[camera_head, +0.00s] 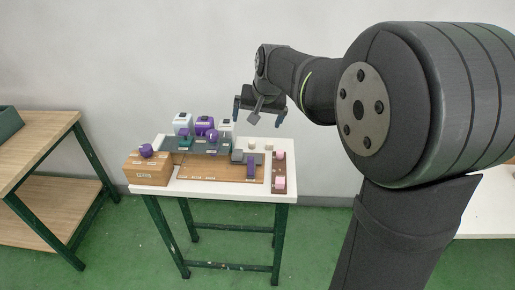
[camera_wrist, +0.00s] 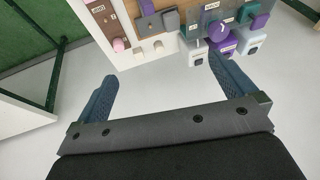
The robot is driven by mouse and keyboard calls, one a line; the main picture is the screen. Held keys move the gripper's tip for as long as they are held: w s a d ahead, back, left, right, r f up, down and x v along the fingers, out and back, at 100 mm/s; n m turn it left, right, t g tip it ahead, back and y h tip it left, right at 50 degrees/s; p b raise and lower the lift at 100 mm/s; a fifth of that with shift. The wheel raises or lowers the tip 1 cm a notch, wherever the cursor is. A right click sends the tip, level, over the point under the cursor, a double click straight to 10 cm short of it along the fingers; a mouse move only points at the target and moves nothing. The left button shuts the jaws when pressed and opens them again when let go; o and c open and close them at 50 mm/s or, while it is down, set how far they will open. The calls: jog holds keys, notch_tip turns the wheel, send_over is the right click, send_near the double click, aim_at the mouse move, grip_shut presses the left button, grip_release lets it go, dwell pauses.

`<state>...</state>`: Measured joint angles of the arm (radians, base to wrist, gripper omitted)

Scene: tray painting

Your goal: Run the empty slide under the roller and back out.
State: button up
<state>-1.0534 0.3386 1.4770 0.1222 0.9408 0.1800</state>
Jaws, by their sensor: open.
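My gripper (camera_head: 259,112) hangs open and empty above the back right of the small table, well clear of everything on it. In the wrist view its two fingers (camera_wrist: 166,78) are spread wide with only pale surface between them. A purple upright piece (camera_head: 251,168) stands on the right part of the wooden board, beside grey blocks (camera_head: 237,156); a purple piece (camera_wrist: 147,7) and a grey block (camera_wrist: 171,20) show at the top of the wrist view. I cannot tell for sure which of these is the slide or the roller.
The white table (camera_head: 222,187) carries a grey station (camera_head: 207,147) with purple and white containers behind it. A wooden box (camera_head: 147,170) with a purple knob stands at left. A brown strip (camera_head: 279,170) with pink pieces lies at right. A wooden bench (camera_head: 40,150) stands far left.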

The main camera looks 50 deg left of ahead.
aim_at(250, 158)
jog(key=shift+d+r, duration=0.1)
jog(key=shift+r, duration=0.05)
jog(key=c, duration=1.3)
jog(key=a+f+h, duration=0.1)
jog(key=f, duration=0.5)
jog(key=a+f+h, duration=0.1)
jog(key=f+h, duration=0.1)
jog(key=f, duration=0.5)
jog(key=a+f+g+h, duration=0.1)
jog(key=f, duration=0.6)
jog(key=shift+s+a+f, duration=0.1)
jog(key=shift+s+f, duration=0.05)
jog(key=shift+s, duration=0.05)
grip_shut()
